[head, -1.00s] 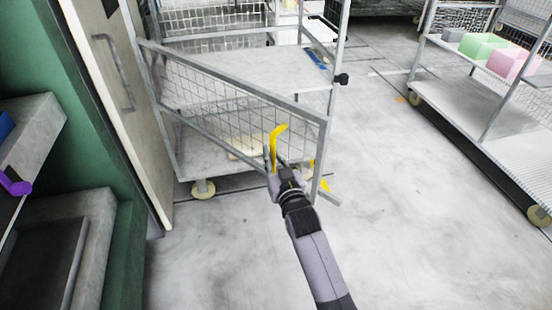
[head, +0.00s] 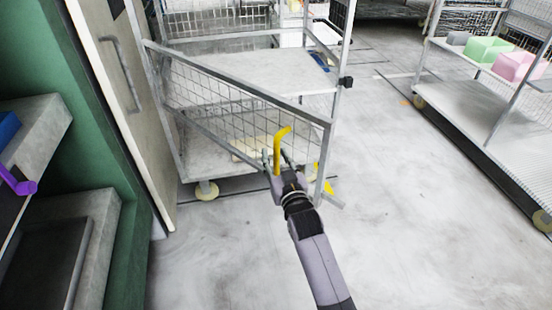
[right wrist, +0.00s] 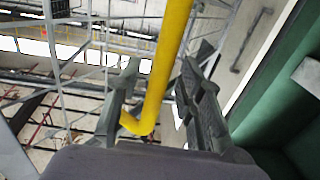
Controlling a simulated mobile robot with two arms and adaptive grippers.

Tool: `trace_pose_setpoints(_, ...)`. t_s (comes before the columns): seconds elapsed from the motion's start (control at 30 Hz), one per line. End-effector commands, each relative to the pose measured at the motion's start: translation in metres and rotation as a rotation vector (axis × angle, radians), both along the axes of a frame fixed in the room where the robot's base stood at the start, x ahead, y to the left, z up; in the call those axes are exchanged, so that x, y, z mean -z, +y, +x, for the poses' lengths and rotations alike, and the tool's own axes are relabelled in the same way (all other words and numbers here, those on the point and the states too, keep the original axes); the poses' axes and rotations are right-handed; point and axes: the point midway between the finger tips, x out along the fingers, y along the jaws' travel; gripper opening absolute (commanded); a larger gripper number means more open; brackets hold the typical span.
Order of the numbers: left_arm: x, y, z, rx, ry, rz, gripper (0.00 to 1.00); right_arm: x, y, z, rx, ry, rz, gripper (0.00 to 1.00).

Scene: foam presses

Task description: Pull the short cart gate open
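The short cart gate (head: 235,88) is a grey metal frame with wire mesh. It stands swung out at an angle from the wire cart, hinged at the left, with its free end towards me. My right gripper (head: 279,162) is at the handle. Its fingers stand apart on both sides of the yellow bar, with a visible gap at the left finger in the right wrist view (right wrist: 158,95). My left gripper is out of view.
The cart (head: 250,70) has grey shelves and wheels. A beige door (head: 125,110) with a bar handle stands close at left, beside green shelving (head: 120,215). Another cart at right (head: 455,88) holds green and pink bins.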

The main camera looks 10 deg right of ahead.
Motion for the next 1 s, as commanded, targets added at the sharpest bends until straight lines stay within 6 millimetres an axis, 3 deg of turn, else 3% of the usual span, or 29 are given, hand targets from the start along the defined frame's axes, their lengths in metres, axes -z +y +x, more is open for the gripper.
trace_pose_setpoints(0.23, 0.0, 0.001, -0.002, -0.001, 0.002, 0.001, 0.69, 0.002, -0.002, -0.02, 0.0, 0.003, 0.0, 0.35)
trace_pose_setpoints(0.7, 0.0, 0.0, 0.0, -0.001, 0.0, 0.0, 0.69, 0.001, -0.013, -0.106, -0.001, 0.001, 0.0, 0.35)
trace_pose_setpoints(1.0, 0.0, 0.0, 0.0, -0.001, 0.0, 0.0, 0.69, 0.0, -0.014, -0.119, -0.001, -0.001, 0.0, 0.35)
